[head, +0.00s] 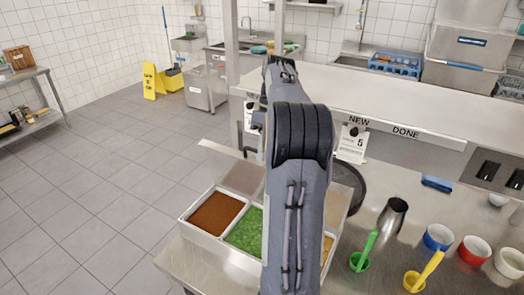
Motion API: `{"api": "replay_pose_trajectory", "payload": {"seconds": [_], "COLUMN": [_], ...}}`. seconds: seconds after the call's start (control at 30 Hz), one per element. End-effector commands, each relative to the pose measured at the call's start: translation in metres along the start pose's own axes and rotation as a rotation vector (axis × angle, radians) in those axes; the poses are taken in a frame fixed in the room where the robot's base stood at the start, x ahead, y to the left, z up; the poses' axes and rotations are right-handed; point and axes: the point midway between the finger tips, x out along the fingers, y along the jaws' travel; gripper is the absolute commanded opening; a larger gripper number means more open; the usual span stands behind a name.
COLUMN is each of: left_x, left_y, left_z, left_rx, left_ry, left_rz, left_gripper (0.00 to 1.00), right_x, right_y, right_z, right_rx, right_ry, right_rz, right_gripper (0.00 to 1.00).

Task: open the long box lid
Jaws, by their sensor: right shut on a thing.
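The long box (189,226) is a pale rectangular container on the steel counter, below the middle of the head view. Its open compartments hold brown, green and orange food. A greyish panel, the long box lid (238,176), stands raised along the far side, with a thin edge sticking out to the left. My right arm crosses in front of the box and hides much of it. My right gripper (258,119) is mostly hidden behind that arm, near the far side of the box. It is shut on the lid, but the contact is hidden. My left gripper is out of view.
A steel shelf (400,105) with NEW and DONE labels runs above the counter behind. Open tiled floor lies left.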

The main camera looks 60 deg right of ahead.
Motion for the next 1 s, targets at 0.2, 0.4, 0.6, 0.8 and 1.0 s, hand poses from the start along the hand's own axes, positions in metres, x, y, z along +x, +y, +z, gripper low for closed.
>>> {"api": "replay_pose_trajectory", "payload": {"seconds": [0.2, 0.4, 0.6, 0.8, 1.0], "left_x": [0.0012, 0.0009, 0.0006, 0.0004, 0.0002], "left_y": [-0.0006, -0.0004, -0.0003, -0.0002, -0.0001], "left_z": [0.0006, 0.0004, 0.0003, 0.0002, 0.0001], "left_rx": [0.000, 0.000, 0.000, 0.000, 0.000], "left_ry": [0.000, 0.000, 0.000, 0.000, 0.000], "left_rz": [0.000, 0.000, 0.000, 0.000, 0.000], "left_gripper": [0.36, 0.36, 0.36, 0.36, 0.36], "right_x": [0.0066, 0.0049, 0.0039, 0.0030, 0.0022], "right_y": [0.0046, 0.0030, 0.0017, 0.0009, 0.0005], "right_z": [0.0029, 0.0015, 0.0005, -0.0004, -0.0003], "right_rx": [0.012, 0.008, 0.004, 0.002, 0.001], "right_ry": [-0.015, -0.010, -0.007, -0.005, -0.004], "right_rz": [0.000, 0.000, -0.001, -0.001, -0.001], "right_gripper": [0.15, 0.33, 0.33, 0.33, 0.33]}}
